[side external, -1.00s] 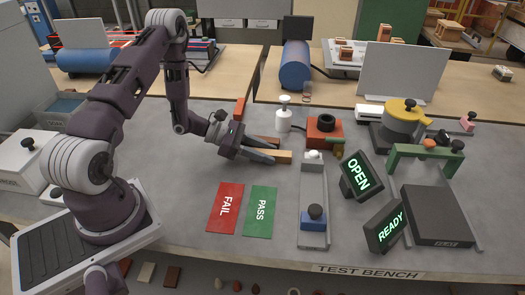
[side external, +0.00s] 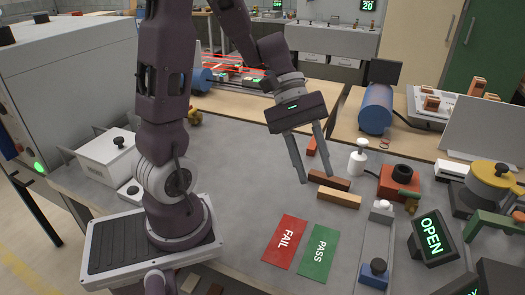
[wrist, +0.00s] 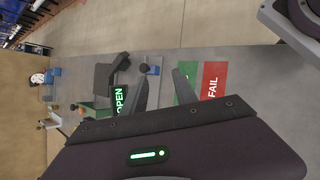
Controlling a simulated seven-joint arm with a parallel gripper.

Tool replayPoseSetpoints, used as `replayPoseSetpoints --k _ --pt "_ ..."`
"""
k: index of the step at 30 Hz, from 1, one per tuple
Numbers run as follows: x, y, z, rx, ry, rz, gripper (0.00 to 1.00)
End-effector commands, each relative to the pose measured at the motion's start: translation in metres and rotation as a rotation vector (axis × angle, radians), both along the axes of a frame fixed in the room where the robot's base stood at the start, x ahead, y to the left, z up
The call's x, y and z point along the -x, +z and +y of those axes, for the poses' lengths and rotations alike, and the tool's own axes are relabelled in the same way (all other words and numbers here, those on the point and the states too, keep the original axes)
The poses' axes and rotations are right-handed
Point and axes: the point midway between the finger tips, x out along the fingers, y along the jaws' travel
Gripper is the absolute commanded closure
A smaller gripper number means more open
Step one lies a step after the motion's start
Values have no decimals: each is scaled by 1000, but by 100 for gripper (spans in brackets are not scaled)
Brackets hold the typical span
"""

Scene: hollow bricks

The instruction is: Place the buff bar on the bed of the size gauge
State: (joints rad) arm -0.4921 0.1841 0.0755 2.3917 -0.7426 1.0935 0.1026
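The buff bar (side external: 338,199) lies flat on the grey bench, in front of a brown bar (side external: 329,180). My gripper (side external: 316,178) points down, its two fingers apart with nothing between them. In the side view its fingertips appear just behind and left of the buff bar; their height above the bench is hard to judge. A grey slide fixture with a blue block (side external: 374,274), probably the size gauge, stands right of the bars. The wrist view shows my spread fingers (wrist: 162,88) and the blue block (wrist: 150,69); I cannot make out the buff bar there.
Red FAIL (side external: 285,239) and green PASS (side external: 319,251) cards lie in front of the bars. An orange-red bar (side external: 311,146) lies behind. A white bottle (side external: 358,158), a red block (side external: 398,181) and the OPEN display (side external: 433,238) stand to the right.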

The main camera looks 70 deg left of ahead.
Motion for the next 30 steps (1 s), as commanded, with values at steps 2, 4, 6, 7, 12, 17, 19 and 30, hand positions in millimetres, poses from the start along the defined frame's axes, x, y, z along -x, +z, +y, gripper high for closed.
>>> replayPoseSetpoints --k 2,4,6,7,12,17,19,30 --pt "38 22 -21 -222 -247 -154 66" --pt "68 33 -25 -417 -435 -297 66" --pt "88 42 -21 -593 -576 -439 66" --pt "95 46 -19 -659 -623 -495 66" --pt "111 62 -5 -891 -757 -707 64" --pt "113 65 -2 -929 -774 -738 64" --pt "113 65 -2 -928 -774 -736 64" --pt "99 49 -15 -741 -686 -559 64"
